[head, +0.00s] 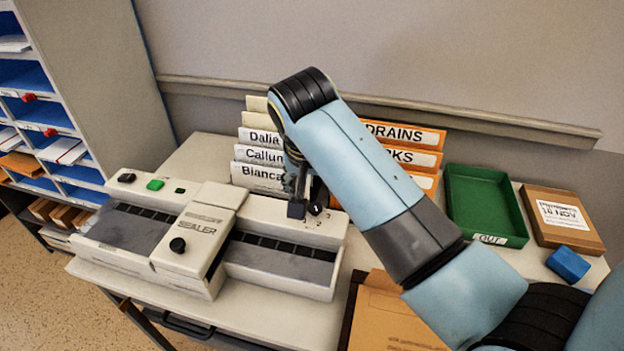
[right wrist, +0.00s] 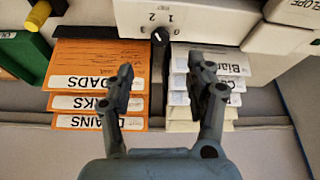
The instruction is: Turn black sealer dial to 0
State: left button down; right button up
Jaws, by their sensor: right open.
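The sealer (head: 270,205) is a long cream machine on the table. Its black dial (head: 315,208) is at the right end of its raised back strip, partly hidden by my right gripper (head: 299,208). In the right wrist view the dial (right wrist: 160,36) shows with printed numbers 0 to 3 around it. A pale mark shows on the dial, but I cannot tell for sure which number it points to. My right gripper (right wrist: 161,68) is open and empty, with the dial beyond and between its fingertips, apparently apart from them. My left gripper is not in view.
White name cards (head: 262,155) and orange folders (head: 405,135) stand behind the sealer, close to my right arm. A green tray (head: 485,205), a brown box (head: 562,220) and a blue block (head: 568,264) are at the right. A brown envelope (head: 390,315) lies in front.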

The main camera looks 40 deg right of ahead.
send_over(315, 207)
jog(key=s+a, duration=0.2)
notch_tip(315, 207, down, 5)
jog(key=shift+d+r, duration=0.15)
jog(key=x, duration=0.5)
jog(key=shift+w, duration=0.1)
jog(key=c, duration=0.4)
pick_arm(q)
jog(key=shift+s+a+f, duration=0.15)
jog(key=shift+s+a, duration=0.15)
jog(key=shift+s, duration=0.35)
pick_arm(e)
grip_shut()
